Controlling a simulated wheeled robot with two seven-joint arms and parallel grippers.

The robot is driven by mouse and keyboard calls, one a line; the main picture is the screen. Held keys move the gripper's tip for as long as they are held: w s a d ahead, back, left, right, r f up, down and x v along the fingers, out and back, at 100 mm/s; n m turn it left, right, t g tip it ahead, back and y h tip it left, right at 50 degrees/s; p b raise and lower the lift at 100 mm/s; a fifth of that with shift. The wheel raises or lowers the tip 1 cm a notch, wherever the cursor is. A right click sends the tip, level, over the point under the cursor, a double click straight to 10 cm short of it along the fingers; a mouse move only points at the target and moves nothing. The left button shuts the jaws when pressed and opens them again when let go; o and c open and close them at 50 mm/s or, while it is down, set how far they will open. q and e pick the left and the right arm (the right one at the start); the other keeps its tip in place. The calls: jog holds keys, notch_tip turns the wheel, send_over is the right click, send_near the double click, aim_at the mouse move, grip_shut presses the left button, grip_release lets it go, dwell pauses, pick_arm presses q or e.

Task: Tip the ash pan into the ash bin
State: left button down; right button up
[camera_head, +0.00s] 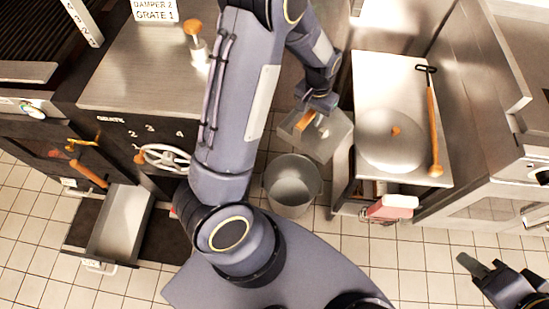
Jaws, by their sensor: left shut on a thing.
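My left gripper (318,103) is shut on the wooden handle of a grey metal pan, which I take to be the ash pan (334,138). A small pale patch shows by the handle; I cannot tell whether it is ash. The pan is just above and to the right of the ash bin (291,187) in the picture. The bin is a round, open grey bucket on the tiled floor, and its inside looks empty. My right gripper (482,268) is at the lower right, apart from everything, with its fingers open and empty.
A steel side table (390,82) with a round lid (390,140) and a long wooden-handled tool (434,130) stands right of the bin. At left are the range with its handwheel (165,158) and an open metal tray (120,222). Tiled floor is clear below the table.

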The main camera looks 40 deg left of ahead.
pick_arm(q)
jog(key=a+f+b, duration=0.5)
jog(key=f+b, duration=0.6)
jog(key=f, duration=0.3)
jog(key=a+f+h+b, duration=0.1)
jog(key=a+f+b, duration=0.5)
jog(key=f+b, duration=0.65)
jog(key=a+f+b, duration=0.5)
jog(key=f+b, duration=0.5)
jog(key=f, duration=0.5)
jog(key=d+y+b, duration=0.2)
jog(key=d+y, duration=1)
jog(key=y, duration=0.2)
jog(key=shift+w+r+y, duration=0.25)
jog(key=shift+w+y, duration=0.05)
